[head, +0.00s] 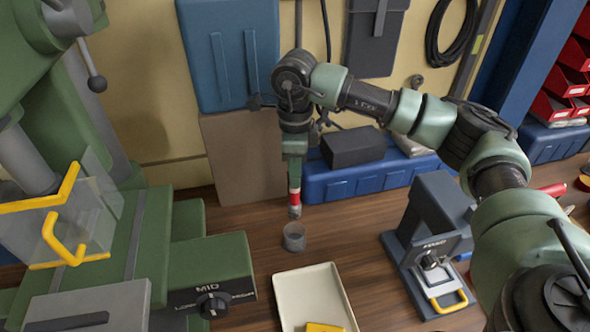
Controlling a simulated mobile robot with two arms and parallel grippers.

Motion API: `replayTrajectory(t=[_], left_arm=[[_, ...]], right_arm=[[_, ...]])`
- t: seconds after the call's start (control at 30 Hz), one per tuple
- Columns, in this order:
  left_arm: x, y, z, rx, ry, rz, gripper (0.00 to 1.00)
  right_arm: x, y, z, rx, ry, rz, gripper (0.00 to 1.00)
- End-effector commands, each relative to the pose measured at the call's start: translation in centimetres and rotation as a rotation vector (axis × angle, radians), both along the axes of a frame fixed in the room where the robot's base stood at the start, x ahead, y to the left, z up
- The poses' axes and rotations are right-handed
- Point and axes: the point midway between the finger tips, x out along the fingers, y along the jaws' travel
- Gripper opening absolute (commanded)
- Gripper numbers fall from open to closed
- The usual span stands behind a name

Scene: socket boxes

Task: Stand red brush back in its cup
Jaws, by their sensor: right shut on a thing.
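My right gripper (293,178) points down near the middle of the head view and is shut on the red brush (295,198). The brush hangs upright, with a red band below the fingers and a grey lower end. A small grey translucent cup (294,238) stands on the wooden bench just below the brush in the picture. A small gap shows between the brush's lower end and the cup's rim. I cannot tell how exactly the brush lines up with the cup in depth. My left gripper is not in view.
A cream tray (298,290) with a yellow item (324,327) lies in front of the cup. A green machine with a dial (212,304) stands at left, and a dark grey device (432,225) at right. A blue case (348,182) and black box (353,147) are behind.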

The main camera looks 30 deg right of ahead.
Motion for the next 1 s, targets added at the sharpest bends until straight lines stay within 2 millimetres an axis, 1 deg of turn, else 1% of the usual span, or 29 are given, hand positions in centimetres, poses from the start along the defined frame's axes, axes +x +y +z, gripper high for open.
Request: replayTrajectory(t=[0.03, 0.13, 0.47, 0.6, 1.0], left_arm=[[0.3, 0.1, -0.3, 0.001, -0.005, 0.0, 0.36], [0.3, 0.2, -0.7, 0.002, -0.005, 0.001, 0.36], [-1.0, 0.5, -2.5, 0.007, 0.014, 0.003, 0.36], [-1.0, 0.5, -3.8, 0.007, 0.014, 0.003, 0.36], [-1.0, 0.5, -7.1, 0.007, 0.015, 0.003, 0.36]], right_arm=[[0.0, 0.0, -0.4, -0.001, 0.0, 0.001, 0.0], [-0.1, 0.0, -1.2, 0.0, 0.001, 0.002, 0.0], [-0.1, 0.0, -4.4, 0.0, 0.001, 0.003, 0.0], [-0.1, 0.0, -6.0, -0.001, 0.0, 0.004, 0.0], [0.0, 0.0, -9.9, 0.0, 0.0, 0.005, 0.0]])
